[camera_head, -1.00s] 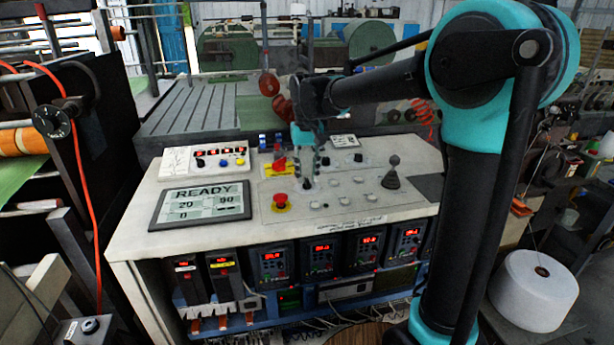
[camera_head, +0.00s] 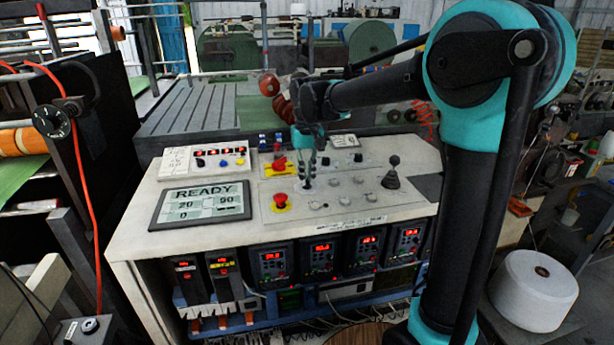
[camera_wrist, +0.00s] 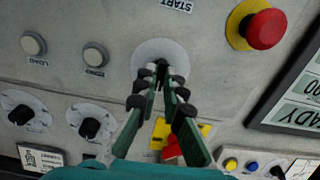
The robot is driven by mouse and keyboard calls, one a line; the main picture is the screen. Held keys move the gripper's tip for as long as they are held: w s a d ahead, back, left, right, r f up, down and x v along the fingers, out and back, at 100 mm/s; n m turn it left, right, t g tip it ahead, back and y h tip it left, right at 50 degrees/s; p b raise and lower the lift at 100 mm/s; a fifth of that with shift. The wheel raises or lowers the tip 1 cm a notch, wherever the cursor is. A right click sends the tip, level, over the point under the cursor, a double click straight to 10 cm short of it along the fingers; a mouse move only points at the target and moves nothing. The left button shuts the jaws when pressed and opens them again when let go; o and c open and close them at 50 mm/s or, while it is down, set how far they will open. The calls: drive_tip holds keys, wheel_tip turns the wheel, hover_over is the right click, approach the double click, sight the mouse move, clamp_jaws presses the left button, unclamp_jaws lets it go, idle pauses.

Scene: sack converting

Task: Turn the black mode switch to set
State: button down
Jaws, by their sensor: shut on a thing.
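The black mode switch (camera_wrist: 161,66) sits on a pale round plate (camera_wrist: 147,52) in the wrist view, just below the START label. Its knob is mostly hidden between my fingertips, so its setting cannot be read. My gripper (camera_wrist: 162,78) is shut on the knob, one finger on each side. In the head view my gripper (camera_head: 307,183) points down onto the grey panel of the white console (camera_head: 130,235), and the switch is largely covered there.
A red emergency button (camera_head: 280,199) stands left of my gripper, beside the READY display (camera_head: 200,203). A black joystick (camera_head: 392,172) rises to the right. Other black knobs (camera_wrist: 90,128) and grey buttons (camera_wrist: 95,57) are close by. A red-and-yellow switch (camera_head: 278,164) is behind.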

drive_tip(key=shift+n, duration=0.3)
drive_tip(key=n, duration=0.4)
drive_tip(key=shift+n, duration=2.1)
drive_tip(key=c, duration=1.6)
unclamp_jaws()
drive_tip(key=shift+c, duration=0.2)
drive_tip(key=shift+r, duration=0.15)
wheel_tip(320, 180, up, 12)
